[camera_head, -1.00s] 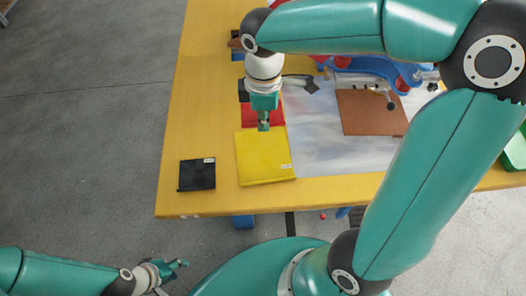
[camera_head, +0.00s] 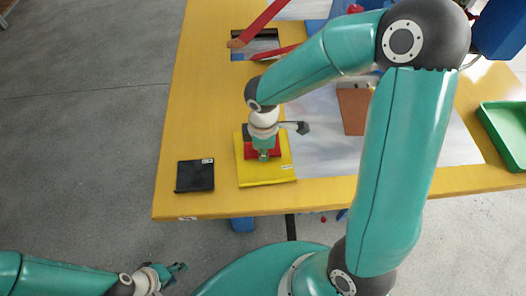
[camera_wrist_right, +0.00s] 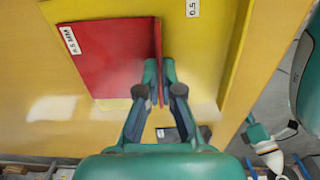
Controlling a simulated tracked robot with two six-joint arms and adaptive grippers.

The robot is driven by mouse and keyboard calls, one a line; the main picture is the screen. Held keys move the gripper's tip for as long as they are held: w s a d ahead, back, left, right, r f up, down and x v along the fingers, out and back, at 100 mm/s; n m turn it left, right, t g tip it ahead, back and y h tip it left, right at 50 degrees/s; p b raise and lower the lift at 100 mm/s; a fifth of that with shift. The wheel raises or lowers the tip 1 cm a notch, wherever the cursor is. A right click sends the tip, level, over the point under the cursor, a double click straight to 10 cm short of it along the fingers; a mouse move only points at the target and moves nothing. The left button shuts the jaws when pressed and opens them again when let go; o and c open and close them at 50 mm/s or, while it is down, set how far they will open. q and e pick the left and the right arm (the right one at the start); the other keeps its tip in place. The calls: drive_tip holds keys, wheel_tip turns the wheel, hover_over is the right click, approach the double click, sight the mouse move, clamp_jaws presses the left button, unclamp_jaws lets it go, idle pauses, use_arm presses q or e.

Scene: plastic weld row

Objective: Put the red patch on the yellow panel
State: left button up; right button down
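The red patch (camera_head: 249,152) is over the yellow panel (camera_head: 262,174), within its outline in the head view. In the right wrist view the patch (camera_wrist_right: 110,55) shows a white label and an upright red fin, above the yellow panel (camera_wrist_right: 205,50). My right gripper (camera_head: 264,157) is over the patch. Its fingers (camera_wrist_right: 158,75) are shut on the fin in the right wrist view. I cannot tell whether the patch touches the panel. My left gripper (camera_head: 177,268) is off the table at the lower left, open and empty.
A black square pad (camera_head: 195,176) lies left of the panel on the yellow table (camera_head: 185,120). A brown plate (camera_head: 354,110) lies on the grey sheet (camera_head: 315,150) to the right. A green bin (camera_head: 505,135) stands at the far right.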

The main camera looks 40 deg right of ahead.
drive_tip(key=shift+f, duration=0.1)
drive_tip(key=c, duration=1.3)
unclamp_jaws()
drive_tip(key=shift+r, duration=0.3)
wheel_tip(320, 180, up, 12)
drive_tip(key=shift+f+p, duration=0.1)
drive_tip(key=shift+p, duration=0.75)
